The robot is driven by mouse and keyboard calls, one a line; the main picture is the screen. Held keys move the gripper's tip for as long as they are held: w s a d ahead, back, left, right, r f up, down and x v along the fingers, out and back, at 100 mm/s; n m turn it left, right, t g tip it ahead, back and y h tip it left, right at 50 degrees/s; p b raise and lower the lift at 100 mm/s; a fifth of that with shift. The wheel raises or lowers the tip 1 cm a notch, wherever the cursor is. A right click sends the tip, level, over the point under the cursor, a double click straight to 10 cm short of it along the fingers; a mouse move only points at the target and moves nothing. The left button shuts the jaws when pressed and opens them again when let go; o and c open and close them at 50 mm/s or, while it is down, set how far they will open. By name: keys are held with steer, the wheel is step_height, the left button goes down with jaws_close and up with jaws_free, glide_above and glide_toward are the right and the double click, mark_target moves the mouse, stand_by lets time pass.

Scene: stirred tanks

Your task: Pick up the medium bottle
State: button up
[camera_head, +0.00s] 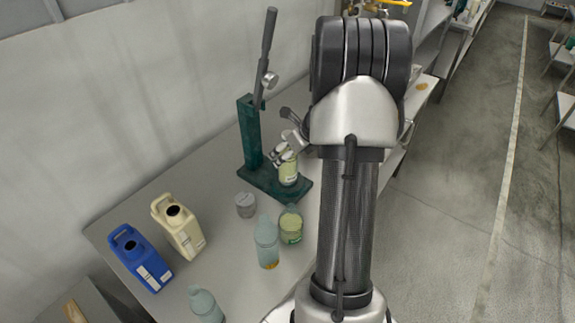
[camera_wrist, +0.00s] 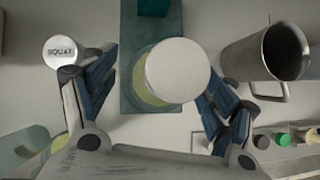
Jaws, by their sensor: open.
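A bottle with a pale yellow-green body (camera_head: 288,174) stands on the dark green base of a press stand. In the wrist view its round white top (camera_wrist: 178,70) is between my fingers; I read no size name on it, so I cannot tell if it is the medium bottle. My gripper (camera_head: 284,153) is open at this bottle's upper part. In the wrist view my gripper (camera_wrist: 155,78) has one finger left of the white top, with a gap, and one close on its right, partly hidden; contact there is unclear.
The press stand (camera_head: 250,140) rises just behind. A grey tin (camera_head: 246,206), lid marked SQUAT (camera_wrist: 62,52), stands nearby. A metal mug (camera_wrist: 265,58) is at right in the wrist view. Several bottles and jugs, including a blue jug (camera_head: 138,258), fill the near bench.

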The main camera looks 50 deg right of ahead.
steer(key=shift+w+d+f, duration=0.1)
steer(key=shift+w+f, duration=0.25)
steer(key=shift+f, duration=0.15)
steer(key=shift+c, duration=0.3)
steer(key=c, duration=1.4)
